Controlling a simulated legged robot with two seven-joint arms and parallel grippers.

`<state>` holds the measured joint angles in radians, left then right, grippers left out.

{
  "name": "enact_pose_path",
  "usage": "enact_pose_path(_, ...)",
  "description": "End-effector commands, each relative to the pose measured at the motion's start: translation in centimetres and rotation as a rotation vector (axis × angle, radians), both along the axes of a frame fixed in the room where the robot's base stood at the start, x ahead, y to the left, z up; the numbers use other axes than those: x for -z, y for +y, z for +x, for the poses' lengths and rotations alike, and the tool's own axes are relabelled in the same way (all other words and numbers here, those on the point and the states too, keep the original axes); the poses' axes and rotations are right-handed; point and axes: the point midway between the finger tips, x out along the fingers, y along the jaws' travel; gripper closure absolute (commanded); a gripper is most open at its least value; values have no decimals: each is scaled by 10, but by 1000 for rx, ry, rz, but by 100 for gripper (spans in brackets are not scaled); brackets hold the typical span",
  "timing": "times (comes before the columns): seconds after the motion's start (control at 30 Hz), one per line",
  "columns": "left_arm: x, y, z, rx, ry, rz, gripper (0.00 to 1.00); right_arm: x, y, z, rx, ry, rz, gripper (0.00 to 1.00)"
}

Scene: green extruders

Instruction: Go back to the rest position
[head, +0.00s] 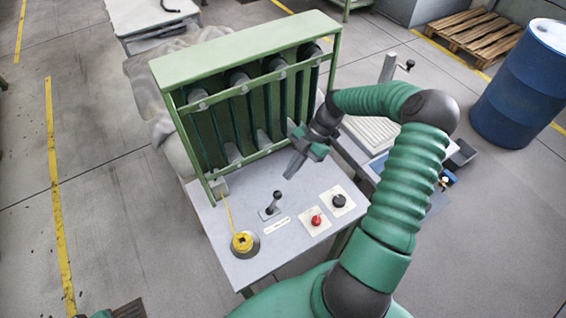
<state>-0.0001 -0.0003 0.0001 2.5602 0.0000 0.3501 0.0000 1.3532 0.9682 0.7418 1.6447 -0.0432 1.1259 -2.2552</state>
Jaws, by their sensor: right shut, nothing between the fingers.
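My right arm (393,190) is green and ribbed. It rises from the bottom of the head view and bends at a dark elbow at the upper right. My right gripper (297,152) is grey and green. It is shut and empty, and it hangs above the right rear part of the grey console top (240,268), in front of the green rack (215,57). From this view I cannot tell its exact gap to the rack. My left gripper is not in view.
The console bears a lever (272,205), a yellow knob (243,242), a red button (316,220) and a black knob (339,201). A hand crank machine (388,68) stands behind my arm. A blue barrel (520,85) and wooden pallets (480,33) are farther right.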

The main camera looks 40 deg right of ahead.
Motion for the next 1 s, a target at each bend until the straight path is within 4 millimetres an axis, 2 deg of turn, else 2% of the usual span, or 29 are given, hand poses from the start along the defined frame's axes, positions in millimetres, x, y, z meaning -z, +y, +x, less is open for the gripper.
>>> enact_pose_path(0.13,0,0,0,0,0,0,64,0,2,0,-1,2,-1,100)
enact_pose_path(0.2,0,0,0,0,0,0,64,0,9,1,5,32,-16,100)
enact_pose_path(0.27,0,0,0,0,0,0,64,2,23,2,31,101,-53,100)
enact_pose_path(0.37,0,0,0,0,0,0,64,5,61,0,148,283,-190,100)
enact_pose_path(0.5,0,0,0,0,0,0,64,-1,112,-12,500,460,-440,100)
enact_pose_path(0.6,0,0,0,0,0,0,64,-15,140,-23,816,467,-531,100)
enact_pose_path(0.7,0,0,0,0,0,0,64,-31,164,-33,1121,432,-502,100)
enact_pose_path(0.8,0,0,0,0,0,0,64,-43,183,-41,1344,412,-404,100)
enact_pose_path(0.9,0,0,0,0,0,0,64,-49,193,-46,1466,413,-322,100)
enact_pose_path(1.0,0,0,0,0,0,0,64,-50,195,-47,1509,420,-291,100)
